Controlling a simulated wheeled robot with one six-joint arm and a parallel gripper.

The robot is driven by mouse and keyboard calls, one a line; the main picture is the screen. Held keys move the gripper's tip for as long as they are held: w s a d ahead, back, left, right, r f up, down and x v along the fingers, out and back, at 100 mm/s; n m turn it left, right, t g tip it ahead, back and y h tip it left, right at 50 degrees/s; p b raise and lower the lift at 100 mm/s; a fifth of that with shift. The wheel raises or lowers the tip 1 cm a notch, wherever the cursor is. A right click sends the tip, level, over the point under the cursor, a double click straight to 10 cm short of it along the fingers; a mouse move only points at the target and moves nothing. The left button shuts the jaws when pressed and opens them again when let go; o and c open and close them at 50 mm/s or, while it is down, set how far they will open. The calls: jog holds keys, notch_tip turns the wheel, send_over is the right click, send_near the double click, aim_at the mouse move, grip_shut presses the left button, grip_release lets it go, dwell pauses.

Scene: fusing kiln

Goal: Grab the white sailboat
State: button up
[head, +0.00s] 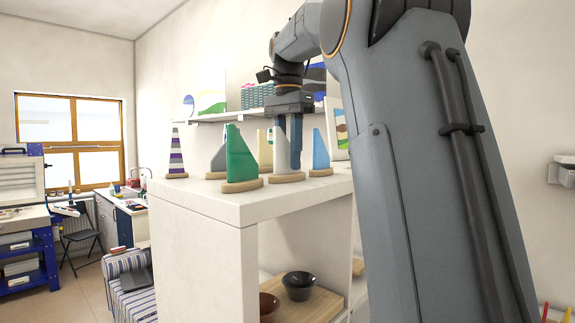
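The white sailboat (281,153) stands upright on its wooden base on the white shelf top, right of the green sailboat. My gripper (289,150) points down at the white sailboat, with a finger showing along the right side of its sail. The other finger is mostly hidden, and I cannot tell whether the fingers are closed on the sail or only around it. The base appears to rest on the shelf top.
The green sailboat (240,158) stands in front at left, the light blue one (320,152) at right. A grey one (218,158), a cream one (265,150) and a purple-striped one (176,155) are also close by. Bowls (299,284) sit on the shelf below.

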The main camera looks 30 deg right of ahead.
jog(key=shift+f, duration=0.2)
grip_shut()
jog(key=shift+r, duration=0.1)
